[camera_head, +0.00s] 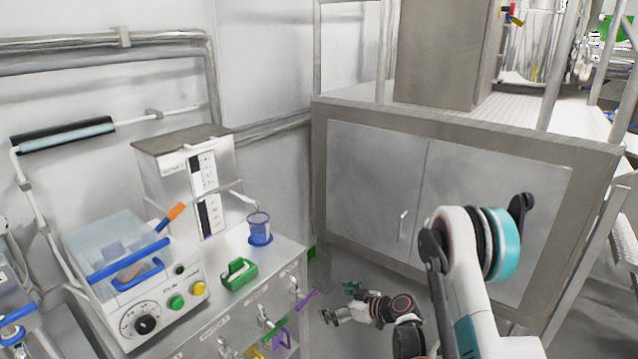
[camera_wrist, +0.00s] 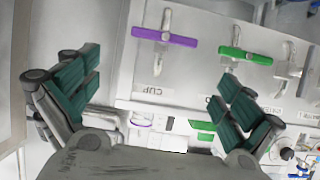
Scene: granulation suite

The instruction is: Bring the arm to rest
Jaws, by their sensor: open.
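My gripper (camera_head: 339,302) is low in front of the floor gap between the bench and the steel cabinet, right of the bench's drawer front. Its fingers are spread and nothing is between them. In the wrist view the two green-padded fingers (camera_wrist: 157,100) stand wide apart, with a label and a white bench front behind them. My arm bends up from the lower right of the head view and down to the gripper. A purple handle (camera_wrist: 165,37) and a green handle (camera_wrist: 245,56) show beyond the fingers, apart from them.
The steel cabinet (camera_head: 375,185) stands behind my arm. Open floor shows between them.

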